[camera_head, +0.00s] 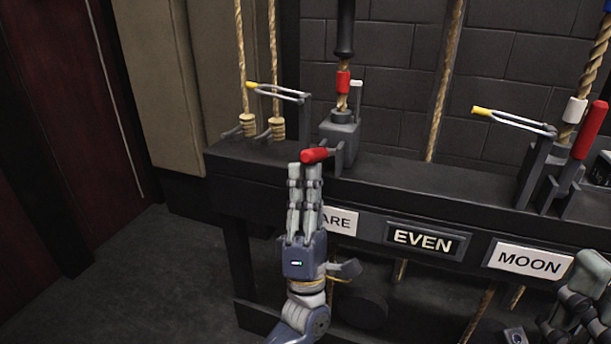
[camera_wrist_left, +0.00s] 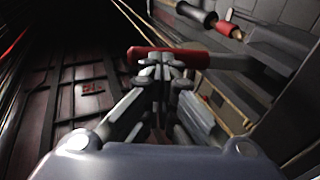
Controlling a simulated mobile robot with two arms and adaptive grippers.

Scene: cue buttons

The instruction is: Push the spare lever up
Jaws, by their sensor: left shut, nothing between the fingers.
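The spare lever (camera_head: 315,155) has a red handle on a grey bracket at the left part of the dark frame. Its handle is down, pointing outward from the frame. The white label below it, reading "ARE" (camera_head: 341,221), is partly hidden by my left gripper. My left gripper (camera_head: 311,168) is shut and empty, with its fingertips right at the underside of the red handle; whether they touch is unclear. In the left wrist view the red handle (camera_wrist_left: 185,58) lies across just beyond the shut fingertips (camera_wrist_left: 160,66). Part of my right gripper (camera_head: 580,305) shows at the lower right.
A second red-handled lever (camera_head: 590,130) stands tilted upward above the "MOON" label (camera_head: 530,259). An "EVEN" plate (camera_head: 424,240) sits between. Open floor (camera_head: 130,270) lies left.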

